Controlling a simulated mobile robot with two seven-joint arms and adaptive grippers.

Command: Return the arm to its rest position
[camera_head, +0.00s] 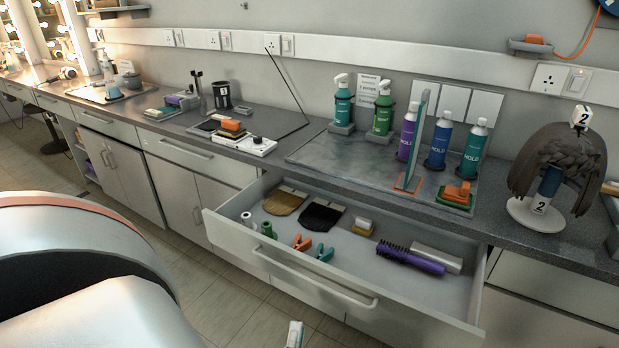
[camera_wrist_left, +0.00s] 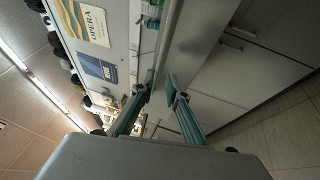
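Only the tip of my left gripper (camera_head: 295,335) shows in the head view, at the bottom edge, in front of the open drawer and apart from it. In the left wrist view my left gripper (camera_wrist_left: 160,79) shows two fingers with a gap between their tips and nothing held between them. My right gripper is in neither view.
An open drawer (camera_head: 350,294) juts out, holding brushes, clips and rollers. The counter (camera_head: 335,178) above carries several spray bottles and a wig on a stand (camera_head: 530,217). Closed cabinets (camera_head: 185,188) stand left. Floor (camera_head: 215,275) shows before the drawer.

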